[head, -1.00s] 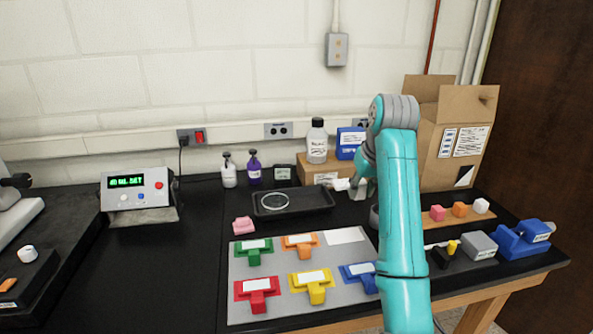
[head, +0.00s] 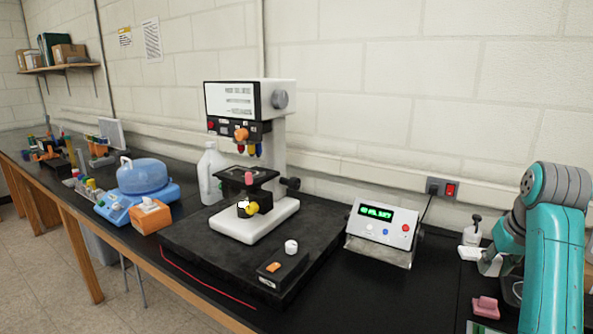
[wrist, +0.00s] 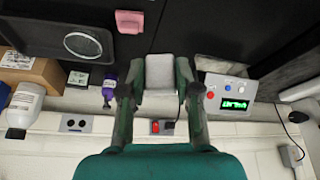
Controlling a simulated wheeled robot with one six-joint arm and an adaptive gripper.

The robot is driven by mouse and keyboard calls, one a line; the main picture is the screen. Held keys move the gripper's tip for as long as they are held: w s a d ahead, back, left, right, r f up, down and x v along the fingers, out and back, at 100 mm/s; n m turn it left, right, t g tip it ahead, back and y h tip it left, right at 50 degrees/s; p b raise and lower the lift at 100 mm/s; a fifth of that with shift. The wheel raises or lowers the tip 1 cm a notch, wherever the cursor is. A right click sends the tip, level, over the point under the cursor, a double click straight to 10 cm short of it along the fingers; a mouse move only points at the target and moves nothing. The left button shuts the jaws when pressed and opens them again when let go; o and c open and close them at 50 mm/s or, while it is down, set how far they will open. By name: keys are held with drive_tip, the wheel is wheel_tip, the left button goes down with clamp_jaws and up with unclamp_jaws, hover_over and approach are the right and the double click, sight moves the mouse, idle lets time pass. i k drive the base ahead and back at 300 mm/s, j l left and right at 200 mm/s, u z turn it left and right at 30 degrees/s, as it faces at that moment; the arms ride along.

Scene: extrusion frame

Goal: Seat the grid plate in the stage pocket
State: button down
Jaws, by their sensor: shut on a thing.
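My gripper (wrist: 159,85) is shut on a pale grey-white piece, apparently the grid plate (wrist: 160,73); no grid marks can be made out. In the head view the pale piece (head: 490,262) shows at the far right, beside my teal arm and well away from the microscope. The microscope (head: 250,150) stands left of centre on a black slab. Its dark stage (head: 262,174) sits under the coloured objectives, with a small pink block on or just above it. The stage pocket cannot be made out at this distance.
A display box (head: 383,225) stands between the microscope and my arm. A white knob (head: 291,247) and an orange-topped piece (head: 273,267) are on the slab's front right. A pink block (wrist: 130,21) and a black tray (wrist: 82,43) lie near my gripper.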

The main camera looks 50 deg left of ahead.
sight(238, 176)
drive_tip(key=u, duration=1.6)
